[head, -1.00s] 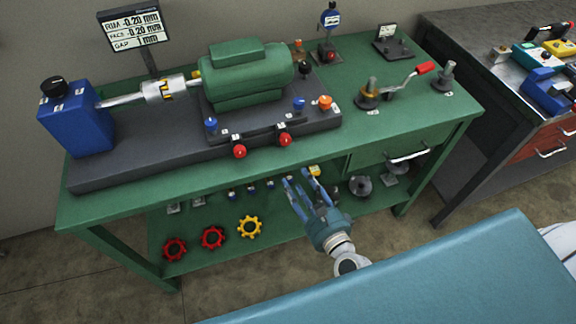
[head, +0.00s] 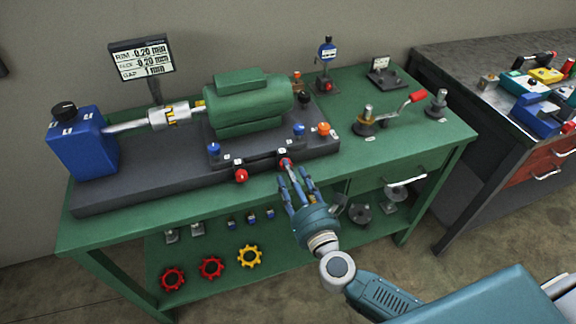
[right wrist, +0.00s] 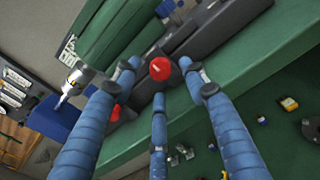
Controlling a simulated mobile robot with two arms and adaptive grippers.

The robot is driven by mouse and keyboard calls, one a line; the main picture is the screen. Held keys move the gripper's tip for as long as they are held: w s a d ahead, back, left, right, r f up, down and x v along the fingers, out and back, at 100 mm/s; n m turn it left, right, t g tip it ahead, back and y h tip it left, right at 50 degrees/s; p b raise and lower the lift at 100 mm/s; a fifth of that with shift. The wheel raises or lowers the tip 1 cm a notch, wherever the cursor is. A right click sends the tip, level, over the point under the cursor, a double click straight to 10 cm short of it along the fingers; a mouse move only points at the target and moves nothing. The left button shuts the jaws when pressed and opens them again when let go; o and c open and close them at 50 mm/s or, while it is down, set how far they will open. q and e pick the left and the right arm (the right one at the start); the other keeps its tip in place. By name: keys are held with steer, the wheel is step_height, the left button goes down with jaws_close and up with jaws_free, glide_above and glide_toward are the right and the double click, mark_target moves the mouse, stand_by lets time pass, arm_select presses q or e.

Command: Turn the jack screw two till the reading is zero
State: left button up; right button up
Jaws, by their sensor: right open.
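Two red-headed jack screws stick out of the front edge of the dark machine base: a left one (head: 241,176) and a right one (head: 285,162). Their tags are too small to read. My right gripper (head: 294,178) is open, its blue fingers pointing up at the right red screw in the head view. In the right wrist view, that red head (right wrist: 160,69) lies ahead between the spread fingertips, and I see no grip on it. The other red head (right wrist: 115,113) is near the left finger. The display (head: 142,59) reads rim -0.20 mm, face -0.20 mm, gap 1 mm.
The green motor (head: 248,102) stands on the base, with blue knobs (head: 214,149) and an orange knob (head: 323,129) around it. A crank with a red handle (head: 417,96) stands at the bench's right. Red and yellow handwheels (head: 249,256) lie on the lower shelf.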

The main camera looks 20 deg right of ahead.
steer(key=shift+w, duration=1.55)
steer(key=shift+c, duration=0.5)
jaws_close()
steer(key=shift+n+p, duration=0.3)
